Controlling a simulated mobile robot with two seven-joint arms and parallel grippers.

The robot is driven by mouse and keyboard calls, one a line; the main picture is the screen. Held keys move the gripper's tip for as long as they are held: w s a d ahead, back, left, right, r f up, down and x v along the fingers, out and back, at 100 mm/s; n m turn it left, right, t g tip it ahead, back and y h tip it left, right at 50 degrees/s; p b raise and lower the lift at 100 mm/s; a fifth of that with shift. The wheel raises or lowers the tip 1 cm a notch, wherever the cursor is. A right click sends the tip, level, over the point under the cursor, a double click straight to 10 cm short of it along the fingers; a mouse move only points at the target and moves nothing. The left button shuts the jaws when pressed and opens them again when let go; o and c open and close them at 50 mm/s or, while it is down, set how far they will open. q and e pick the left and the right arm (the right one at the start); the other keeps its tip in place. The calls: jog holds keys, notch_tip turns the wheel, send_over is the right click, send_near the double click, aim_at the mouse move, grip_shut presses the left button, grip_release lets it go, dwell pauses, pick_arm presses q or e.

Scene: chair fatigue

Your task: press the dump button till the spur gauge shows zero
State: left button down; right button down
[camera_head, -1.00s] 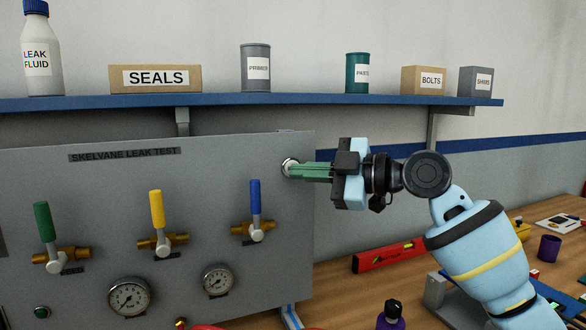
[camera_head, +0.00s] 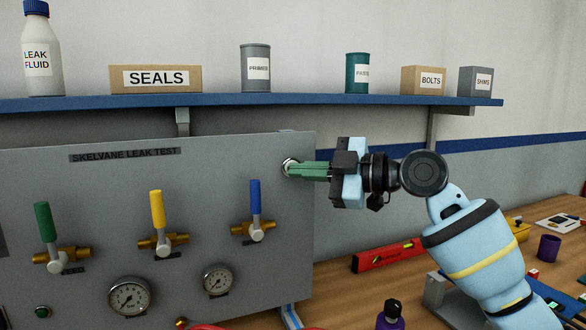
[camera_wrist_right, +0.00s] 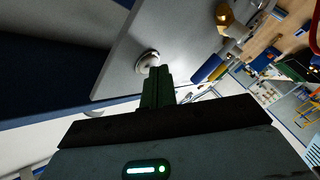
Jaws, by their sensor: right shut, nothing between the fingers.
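My right gripper (camera_head: 292,170) is shut and empty, its green fingers pointing left at the panel's upper right corner. The fingertips are at a round button with a pale metal ring (camera_head: 287,167); the tips hide much of its face, and I cannot tell how far it is pressed. In the right wrist view the button (camera_wrist_right: 146,61) shows just beyond the fingertips (camera_wrist_right: 157,70). The panel (camera_head: 110,180) reads "SKELVANE LEAK TEST". It has a larger gauge (camera_head: 129,297) and a smaller gauge (camera_head: 218,281); their dial labels are too small to read. My left gripper is out of view.
Valves with green (camera_head: 45,222), yellow (camera_head: 157,209) and blue (camera_head: 255,197) handles stand upright on the panel. A blue shelf (camera_head: 330,101) with boxes and cans runs above. A red level (camera_head: 388,255) lies on the wooden bench right of the panel.

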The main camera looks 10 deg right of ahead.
jog(key=shift+s+d, duration=0.15)
jog(key=shift+s, duration=0.55)
jog(key=shift+s+d+p, duration=0.25)
jog(key=shift+s+p, duration=0.05)
jog(key=shift+s, duration=0.95)
jog(key=shift+s+d+p, duration=0.2)
jog(key=shift+s+p, duration=0.05)
jog(key=shift+s, duration=0.95)
